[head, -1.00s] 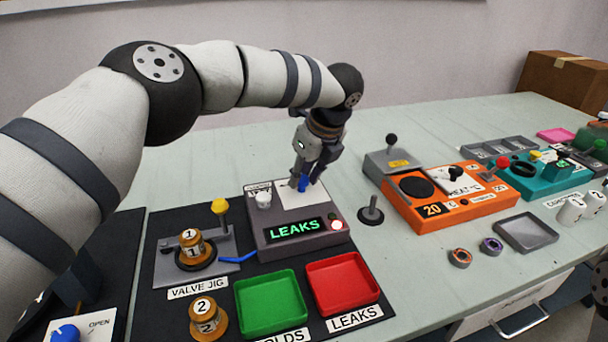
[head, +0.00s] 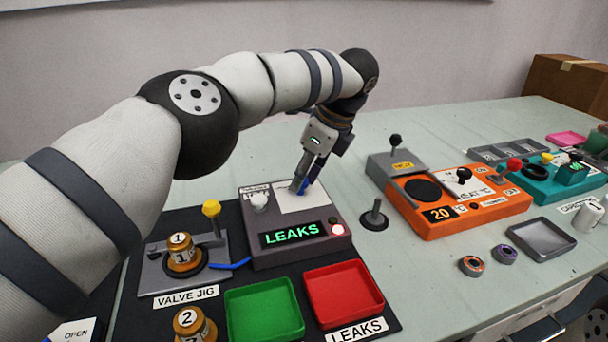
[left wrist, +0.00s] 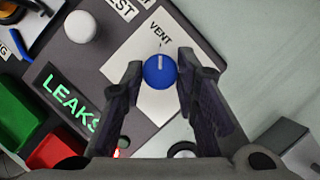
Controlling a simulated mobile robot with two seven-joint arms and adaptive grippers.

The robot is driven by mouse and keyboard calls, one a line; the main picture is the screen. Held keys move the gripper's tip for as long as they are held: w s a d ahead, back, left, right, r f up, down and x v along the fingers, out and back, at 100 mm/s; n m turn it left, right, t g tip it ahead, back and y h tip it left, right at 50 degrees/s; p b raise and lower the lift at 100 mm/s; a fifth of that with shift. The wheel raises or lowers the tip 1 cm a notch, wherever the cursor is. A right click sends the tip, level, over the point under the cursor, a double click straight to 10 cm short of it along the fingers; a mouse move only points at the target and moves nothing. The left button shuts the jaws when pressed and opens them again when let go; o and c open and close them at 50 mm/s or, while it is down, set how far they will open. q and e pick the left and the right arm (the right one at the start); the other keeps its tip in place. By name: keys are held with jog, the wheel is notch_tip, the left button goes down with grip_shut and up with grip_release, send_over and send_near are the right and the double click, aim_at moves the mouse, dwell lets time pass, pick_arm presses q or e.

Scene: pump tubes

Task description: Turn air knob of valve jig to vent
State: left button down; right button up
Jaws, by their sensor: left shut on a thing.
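The valve jig's test box (head: 290,250) is grey, with a screen lit green reading LEAKS. Its blue air knob (left wrist: 160,75) sits on a white panel marked VENT. In the left wrist view the knob's white line points up toward the VENT tick. My left gripper (head: 303,188) comes down on the knob from above, and the wrist view shows its two fingers (left wrist: 158,85) on either side, shut on it. In the head view the fingers hide most of the knob. The valve jig plate (head: 160,275) stands left of the box. My right gripper is not in view.
A white knob (head: 258,202) is on the box's left, with a lit button (head: 338,230) at its right front. A green tray (head: 295,332) and red tray (head: 378,308) lie in front. A grey joystick (head: 375,215) and orange heater unit (head: 430,228) stand to the right.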

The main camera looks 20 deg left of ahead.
pick_arm(q)
jog(key=shift+f, duration=0.15)
jog(key=c, duration=1.3)
grip_release()
